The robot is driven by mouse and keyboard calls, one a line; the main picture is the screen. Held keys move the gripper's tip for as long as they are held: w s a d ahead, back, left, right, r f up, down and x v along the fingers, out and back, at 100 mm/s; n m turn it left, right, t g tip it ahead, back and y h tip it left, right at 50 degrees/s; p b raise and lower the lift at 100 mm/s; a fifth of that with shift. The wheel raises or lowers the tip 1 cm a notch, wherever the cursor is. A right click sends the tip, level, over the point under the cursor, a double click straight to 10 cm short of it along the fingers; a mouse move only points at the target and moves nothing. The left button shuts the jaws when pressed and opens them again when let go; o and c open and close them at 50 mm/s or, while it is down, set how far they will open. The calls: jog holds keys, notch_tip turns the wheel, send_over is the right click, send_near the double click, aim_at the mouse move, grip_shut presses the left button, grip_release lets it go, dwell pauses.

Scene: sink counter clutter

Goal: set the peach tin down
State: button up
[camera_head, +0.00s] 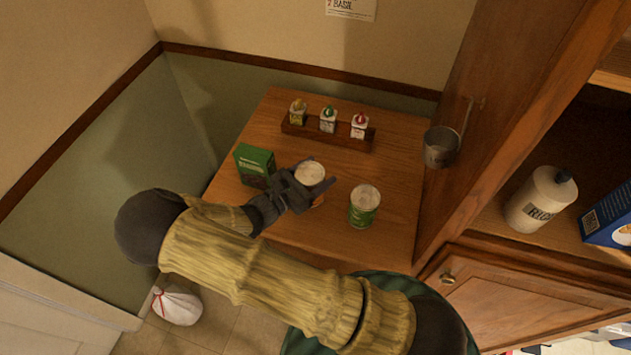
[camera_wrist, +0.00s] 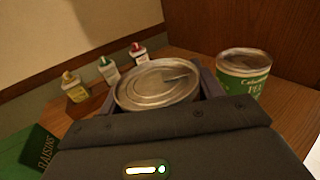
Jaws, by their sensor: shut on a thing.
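A tin with a pale metal lid (camera_head: 311,173), which I take for the peach tin, is between the fingers of my gripper (camera_head: 312,183). In the wrist view the tin's round lid (camera_wrist: 157,84) fills the space between the fingers, and it looks upright. My gripper is shut on it over the wooden counter (camera_head: 388,215). A little orange shows below the fingers in the head view. The tin's base is hidden, so I cannot tell whether it touches the counter.
A green-labelled tin (camera_head: 363,208) stands right of my gripper, and a green raisins box (camera_head: 255,165) stands left. A wooden rack (camera_head: 327,135) with several small bottles is behind. A metal cup (camera_head: 440,147) hangs at the right. Bare counter lies between rack and green tin.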

jog(key=shift+f+p, duration=0.45)
jog(key=shift+f, duration=1.45)
jog(key=shift+f, duration=0.1)
jog(key=o, duration=1.4)
jog(key=shift+o, duration=0.2)
jog(key=b+v, duration=0.4)
jog(key=v, duration=0.7)
jog(key=shift+a+b, duration=0.1)
jog(key=shift+b, duration=0.2)
jog(key=shift+s+a, duration=0.3)
jog(key=shift+s, duration=0.05)
